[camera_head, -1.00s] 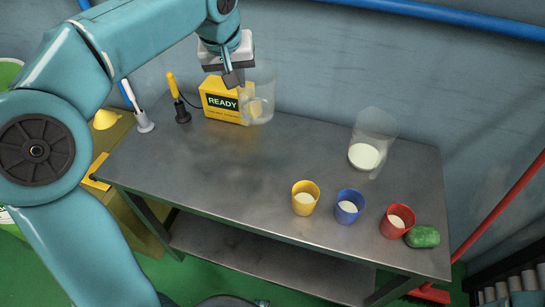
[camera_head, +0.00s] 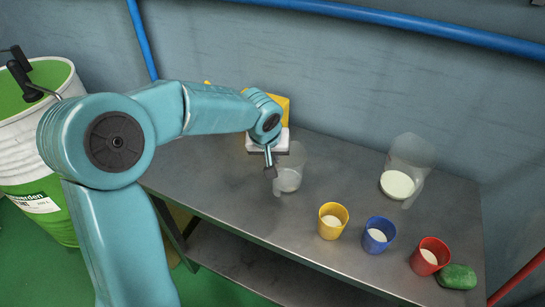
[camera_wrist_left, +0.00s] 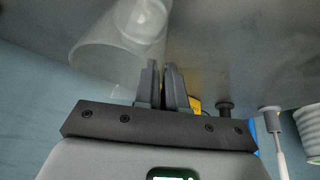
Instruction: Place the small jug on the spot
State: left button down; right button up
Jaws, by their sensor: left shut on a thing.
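The small clear jug (camera_head: 291,172) is at the left-middle part of the metal table, with a little pale content low inside. My left gripper (camera_head: 270,172) is at the jug's left side, shut on it. In the left wrist view the jug's round clear body (camera_wrist_left: 105,50) is at upper left, beside my nearly closed fingers (camera_wrist_left: 163,85). The part between the fingers is hidden. I cannot tell whether the jug's base touches the table. No marked spot can be made out. My right gripper is not in view.
A larger clear jug (camera_head: 408,155) with white content stands at the back right. A yellow box (camera_head: 283,104) stands behind my gripper. Mid-table (camera_head: 340,175) is clear.

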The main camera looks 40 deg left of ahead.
pick_arm(q)
jog(key=shift+f, duration=0.2)
jog(key=shift+f, duration=0.2)
jog(key=c, duration=1.2)
grip_release()
jog(key=shift+r, duration=0.1)
